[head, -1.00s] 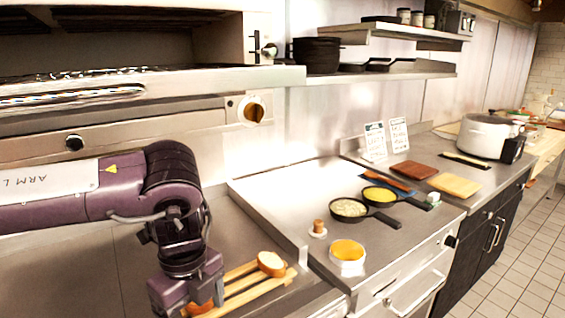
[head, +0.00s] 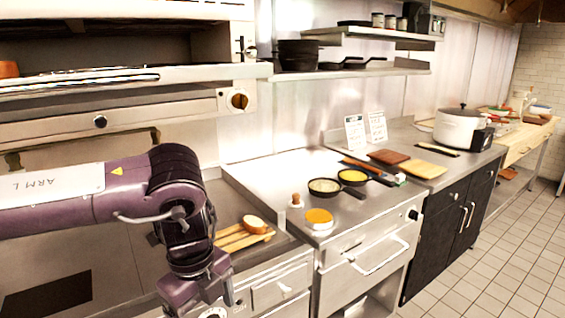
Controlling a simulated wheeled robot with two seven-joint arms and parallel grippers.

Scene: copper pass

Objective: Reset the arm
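My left arm comes in from the left in the head view, with its forearm level and its wrist bent down. My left gripper (head: 200,292) points downward at the bottom of the picture, in front of the counter edge. Its fingertips are cut off or hidden, so I cannot tell whether it is open or shut. My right arm and gripper are not in view.
A slatted wooden rack (head: 240,238) with a piece of bread (head: 255,224) lies on the counter right of my wrist. Two small pans (head: 324,186) and a yellow-topped round container (head: 319,219) stand farther right. An oven (head: 110,125) is behind the arm. Tiled floor (head: 480,275) is clear at right.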

